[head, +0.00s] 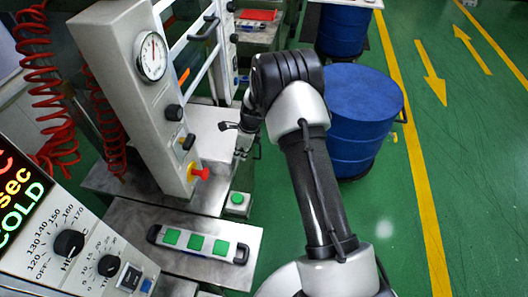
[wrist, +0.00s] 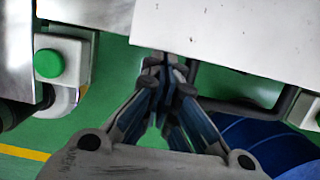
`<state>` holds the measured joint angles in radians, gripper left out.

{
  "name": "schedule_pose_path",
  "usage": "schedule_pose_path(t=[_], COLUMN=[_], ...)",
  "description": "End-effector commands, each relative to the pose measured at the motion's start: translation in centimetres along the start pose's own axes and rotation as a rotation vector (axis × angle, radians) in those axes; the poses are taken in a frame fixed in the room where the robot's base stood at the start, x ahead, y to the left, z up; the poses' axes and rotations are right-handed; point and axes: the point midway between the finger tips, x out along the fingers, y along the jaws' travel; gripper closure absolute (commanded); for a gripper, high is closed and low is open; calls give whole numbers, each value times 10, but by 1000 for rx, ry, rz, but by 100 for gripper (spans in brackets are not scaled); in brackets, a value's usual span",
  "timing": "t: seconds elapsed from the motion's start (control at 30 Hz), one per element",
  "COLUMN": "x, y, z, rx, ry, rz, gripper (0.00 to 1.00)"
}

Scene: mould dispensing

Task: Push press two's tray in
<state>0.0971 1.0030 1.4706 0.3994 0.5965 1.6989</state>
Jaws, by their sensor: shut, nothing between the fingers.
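A pale metal slab (wrist: 240,30), which looks like the press's tray or bed, fills the top of the wrist view. In the head view a pale plate (head: 206,128) lies behind the press's tall control panel (head: 140,75); I cannot tell how far in it sits. My gripper (wrist: 165,66) is shut and empty, with its fingertips at the slab's near edge; I cannot tell if they touch. In the head view my gripper (head: 240,152) is small and partly hidden by my arm, beside the plate's right edge. No label shows which press is number two.
A green button box (head: 237,203) stands below the panel; a green button (wrist: 48,63) shows left in the wrist view. A near bench holds a bar with three green pads (head: 195,242). A blue drum (head: 355,105) stands right of my arm.

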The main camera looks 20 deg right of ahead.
Motion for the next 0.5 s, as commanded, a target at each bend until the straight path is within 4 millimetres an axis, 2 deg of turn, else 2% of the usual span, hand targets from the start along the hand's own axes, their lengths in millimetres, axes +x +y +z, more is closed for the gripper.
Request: schedule_pose_path(t=[0.03,0.2,0.3,0.5], x=[2,11,14,18], y=[0,0,0,0], z=[13,44,57,70], rx=[-4,-2,-1,0], ry=[-1,-1,-1,0], rz=[0,-1,-1,-1], gripper=[100,100,100,100])
